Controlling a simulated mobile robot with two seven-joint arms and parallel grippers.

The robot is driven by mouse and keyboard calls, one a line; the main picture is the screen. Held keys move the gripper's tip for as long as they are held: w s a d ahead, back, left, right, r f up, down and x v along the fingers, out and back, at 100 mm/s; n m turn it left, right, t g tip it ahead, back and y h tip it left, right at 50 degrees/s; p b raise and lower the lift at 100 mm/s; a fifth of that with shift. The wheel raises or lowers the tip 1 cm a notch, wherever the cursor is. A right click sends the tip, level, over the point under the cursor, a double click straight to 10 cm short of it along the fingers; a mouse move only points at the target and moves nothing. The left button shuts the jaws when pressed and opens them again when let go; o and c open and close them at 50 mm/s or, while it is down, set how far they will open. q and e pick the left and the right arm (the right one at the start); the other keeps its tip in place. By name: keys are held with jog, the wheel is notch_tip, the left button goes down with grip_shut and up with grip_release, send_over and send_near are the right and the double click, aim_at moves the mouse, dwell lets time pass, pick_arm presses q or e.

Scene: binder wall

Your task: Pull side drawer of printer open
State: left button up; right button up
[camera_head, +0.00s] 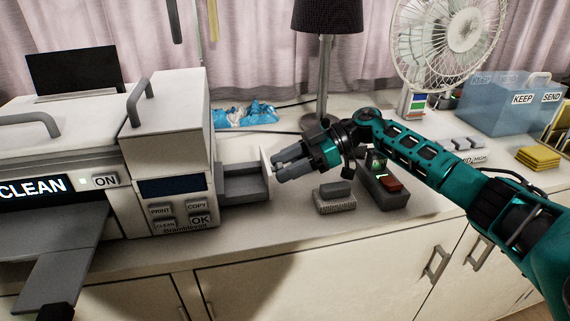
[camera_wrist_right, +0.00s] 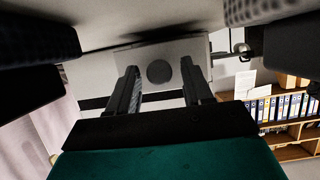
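The white printer (camera_head: 170,135) stands on the left of the counter, with a dark display and buttons marked PRINT, COPY, CLEAN and OK. Its grey side drawer (camera_head: 243,186) sticks out to the right, its hollow inside showing. My right gripper (camera_head: 277,164) reaches in from the right, at the drawer's front panel. In the right wrist view the front panel (camera_wrist_right: 200,45) carries a round grey knob (camera_wrist_right: 159,72). The knob shows between my two fingers, with a gap on each side; the fingers look open.
A lamp (camera_head: 325,70), a fan (camera_head: 440,40) and a blue bin (camera_head: 497,104) stand behind.

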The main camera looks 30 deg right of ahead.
jog(key=shift+r, duration=0.25)
notch_tip(320, 180, up, 20)
jog(key=shift+f+p, duration=0.2)
jog(key=shift+p, duration=0.6)
